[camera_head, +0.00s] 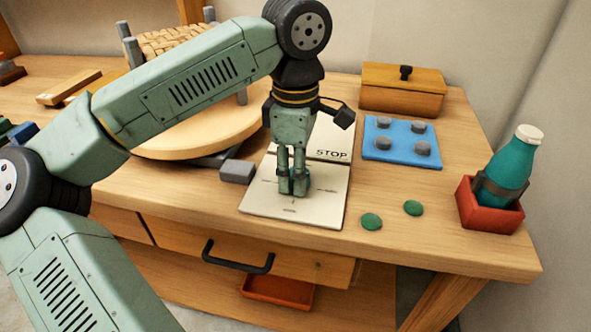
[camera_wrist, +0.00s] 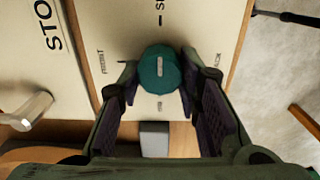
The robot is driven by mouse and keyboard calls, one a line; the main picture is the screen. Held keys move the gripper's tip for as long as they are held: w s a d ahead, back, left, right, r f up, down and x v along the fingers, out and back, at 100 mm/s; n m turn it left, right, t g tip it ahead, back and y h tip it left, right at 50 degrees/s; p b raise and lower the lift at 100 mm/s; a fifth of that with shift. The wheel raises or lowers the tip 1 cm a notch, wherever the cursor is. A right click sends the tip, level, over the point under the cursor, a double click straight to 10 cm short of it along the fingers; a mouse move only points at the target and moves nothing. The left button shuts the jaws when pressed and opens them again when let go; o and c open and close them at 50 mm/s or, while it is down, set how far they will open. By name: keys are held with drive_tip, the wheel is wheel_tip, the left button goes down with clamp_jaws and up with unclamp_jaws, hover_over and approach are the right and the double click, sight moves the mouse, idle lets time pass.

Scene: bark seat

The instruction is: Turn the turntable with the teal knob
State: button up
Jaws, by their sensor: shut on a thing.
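The teal knob (camera_wrist: 159,68) is faceted, with a pale mark on its top, and sits on a cream panel (camera_head: 325,205). My gripper (camera_head: 293,189) reaches straight down onto it, and its fingers mostly hide the knob in the head view. In the wrist view my gripper (camera_wrist: 160,92) has one dark pad on each side of the knob, shut on it. Small words are printed around the knob, too small to read surely. The turntable (camera_head: 190,146) is a round wooden disc at the back left, partly behind my arm, with a woven seat (camera_head: 170,40) with grey legs on it.
A hinged plate marked STOP (camera_head: 325,140) is behind the knob. A blue tray with grey pegs (camera_head: 401,146) and a wooden box (camera_head: 402,92) are to the right. A teal bottle (camera_head: 510,160) stands in a red holder (camera_head: 490,222). Two green discs (camera_head: 371,221) lie in front.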

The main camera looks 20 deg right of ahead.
drive_tip(key=o, duration=1.1)
drive_tip(key=shift+o, duration=0.2)
wheel_tip(320, 180, up, 12)
idle(0.3)
